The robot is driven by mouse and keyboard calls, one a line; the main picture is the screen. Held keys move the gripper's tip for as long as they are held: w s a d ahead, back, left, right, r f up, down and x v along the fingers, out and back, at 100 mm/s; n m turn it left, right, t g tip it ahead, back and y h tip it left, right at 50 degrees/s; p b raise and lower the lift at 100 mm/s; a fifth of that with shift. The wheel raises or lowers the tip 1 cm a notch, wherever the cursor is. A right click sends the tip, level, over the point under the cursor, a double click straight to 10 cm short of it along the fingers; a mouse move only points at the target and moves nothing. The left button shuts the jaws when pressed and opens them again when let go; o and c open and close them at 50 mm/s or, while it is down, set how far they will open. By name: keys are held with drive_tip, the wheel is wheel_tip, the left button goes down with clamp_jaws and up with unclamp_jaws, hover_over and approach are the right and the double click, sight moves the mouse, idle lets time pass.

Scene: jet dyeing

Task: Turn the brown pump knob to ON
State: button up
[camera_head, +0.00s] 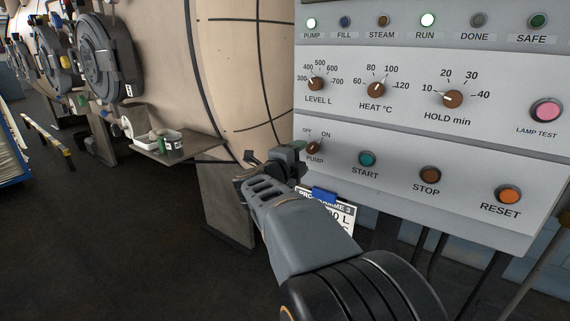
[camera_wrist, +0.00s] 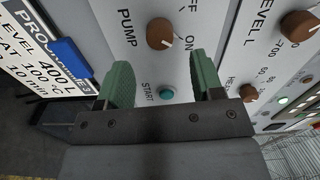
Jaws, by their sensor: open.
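The brown pump knob (camera_head: 313,148) is at the lower left of the grey control panel, under the OFF and ON labels. Its pale pointer mark points up and right toward ON. In the wrist view the knob (camera_wrist: 160,33) is at top centre, its mark toward the ON label. My gripper (camera_head: 287,156) is just left of and below the knob in the head view. In the wrist view its two green fingers (camera_wrist: 162,72) are spread, with nothing between them. The knob lies beyond the fingertips, seemingly untouched. The PUMP lamp (camera_head: 311,23) is lit white.
The START button (camera_head: 367,159), STOP button (camera_head: 429,175) and RESET button (camera_head: 508,194) are right of the knob. The level knob (camera_head: 317,84) is above it. A programme card (camera_head: 338,212) with a blue clip hangs below the panel. A shelf with a tray (camera_head: 158,139) is at left.

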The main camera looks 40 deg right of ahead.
drive_tip(key=p+v, duration=0.1)
drive_tip(key=v, duration=0.6)
drive_tip(key=shift+a, duration=0.35)
drive_tip(key=shift+s, duration=0.1)
drive_tip(key=w+a+r+n+t+y+p, duration=0.75)
drive_tip(key=a+r+n+t+p, duration=0.2)
drive_tip(key=n+p, duration=0.2)
drive_tip(key=a+r+n+y+p, duration=0.3)
drive_tip(key=a+n+y+p, duration=0.45)
drive_tip(key=n, duration=0.25)
drive_tip(key=s+a+f+n+g+y+p, duration=0.2)
drive_tip(key=s+a+n+g+p, duration=0.2)
drive_tip(key=s+n+g+p, duration=0.6)
drive_tip(key=shift+s+a+n+p, duration=0.2)
drive_tip(key=shift+s+n+p, duration=0.3)
drive_tip(key=shift+s, duration=1.85)
